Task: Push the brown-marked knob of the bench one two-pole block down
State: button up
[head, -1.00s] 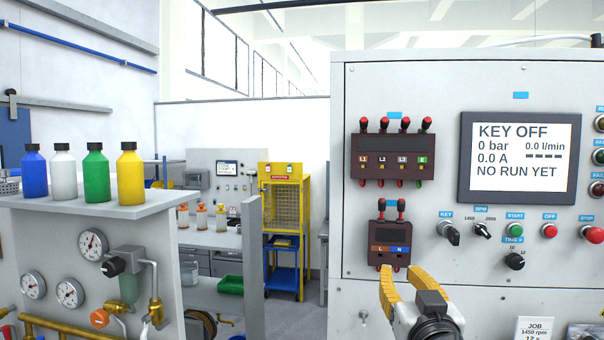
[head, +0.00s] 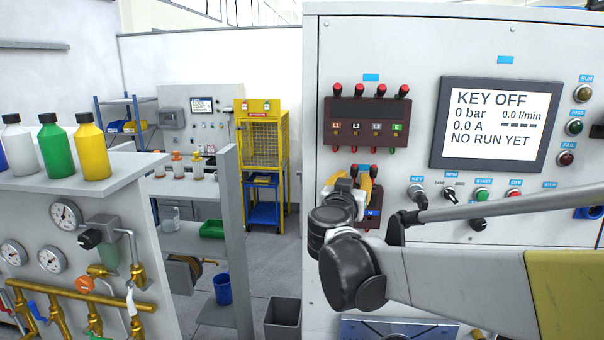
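The bench one two-pole block (head: 374,222) is a dark brown box on the grey panel, below a larger block. Its two red-topped black knobs, left (head: 354,169) and right (head: 373,170), stand up from its top. The blue N mark shows at the right. The brown L mark is hidden behind my gripper, so the left knob is the brown-marked one. My gripper (head: 353,179), with yellow fingers, is in front of the block's upper left part, just below the left knob. The fingers look spread and hold nothing visible. Contact with the knob cannot be told.
The larger block (head: 357,124) with several red-topped knobs sits just above. The display (head: 500,125) reads KEY OFF. A shelf with bottles (head: 91,148) stands left.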

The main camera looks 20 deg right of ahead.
jog(key=shift+x, duration=1.05)
jog(key=shift+c, duration=0.5)
jog(key=shift+a, duration=0.1)
grip_shut()
